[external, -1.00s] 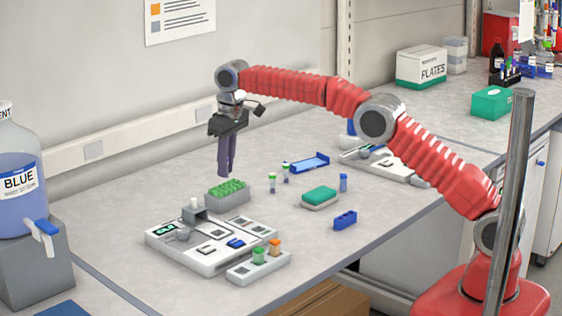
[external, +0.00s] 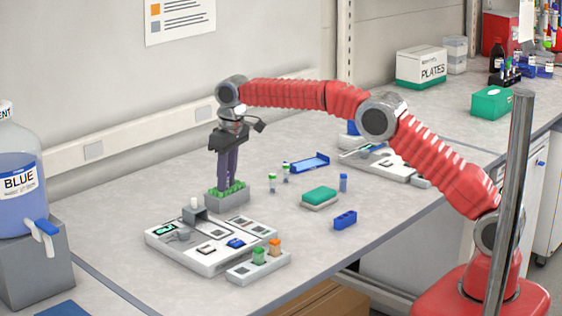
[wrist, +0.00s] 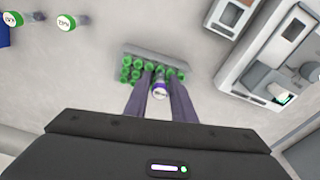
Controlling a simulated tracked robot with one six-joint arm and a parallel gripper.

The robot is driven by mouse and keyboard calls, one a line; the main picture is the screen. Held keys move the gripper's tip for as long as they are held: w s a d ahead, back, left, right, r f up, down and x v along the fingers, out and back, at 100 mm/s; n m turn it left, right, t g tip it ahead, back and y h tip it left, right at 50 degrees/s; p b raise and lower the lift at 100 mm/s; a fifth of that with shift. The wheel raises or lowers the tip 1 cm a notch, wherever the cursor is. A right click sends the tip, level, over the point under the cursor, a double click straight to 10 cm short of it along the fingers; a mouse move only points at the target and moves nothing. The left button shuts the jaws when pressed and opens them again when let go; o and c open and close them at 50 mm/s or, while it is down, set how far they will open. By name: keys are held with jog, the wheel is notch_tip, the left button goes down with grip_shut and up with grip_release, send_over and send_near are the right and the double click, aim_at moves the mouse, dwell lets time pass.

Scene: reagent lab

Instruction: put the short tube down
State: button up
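The short tube (wrist: 159,92) shows in the wrist view as a white cap with a purple rim, between my fingers. It is at the near side of the grey rack (wrist: 165,53) with several green caps, which also shows in the external view (external: 228,202). My gripper (wrist: 160,74) points down over the rack, with its tips among the green caps in the external view (external: 228,186). Its two fingers stand apart, with a narrow gap on each side of the cap. The tube's body is hidden, so its seating in the rack cannot be seen.
A white instrument (external: 207,250) stands in front of the rack.

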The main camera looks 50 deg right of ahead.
jog(key=shift+o, duration=1)
notch_tip(320, 180, up, 12)
jog(key=s, duration=0.1)
jog(key=shift+s+d, duration=0.15)
jog(key=shift+r, duration=0.1)
dwell(0.6)
